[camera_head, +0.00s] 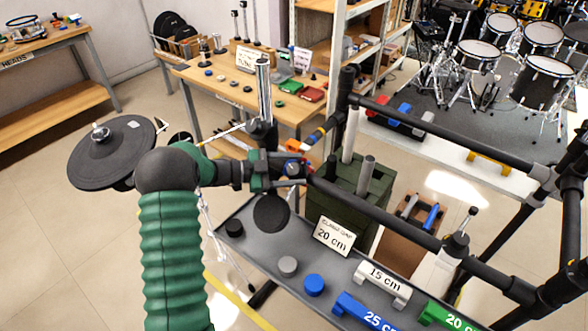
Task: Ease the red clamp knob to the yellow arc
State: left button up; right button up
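My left arm comes up from the bottom left in a green ribbed sleeve. Its dark gripper (283,170) points right at a dark clamp assembly on the black rack tube (385,212). A small round piece with coloured marks (293,169) sits at the gripper's tip. It may be the clamp knob, but its red colour and the yellow arc are too small to make out. An orange-red piece (293,146) shows just above it. The fingers overlap the clamp, so I cannot tell whether they grip it. My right gripper is not in view.
A round black pad (110,152) stands at left. Black rack tubes close off the right. Open floor lies at left.

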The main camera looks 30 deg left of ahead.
pick_arm(q)
jog(key=v, duration=0.7)
jog(key=shift+a, duration=0.2)
jog(key=shift+s, duration=0.15)
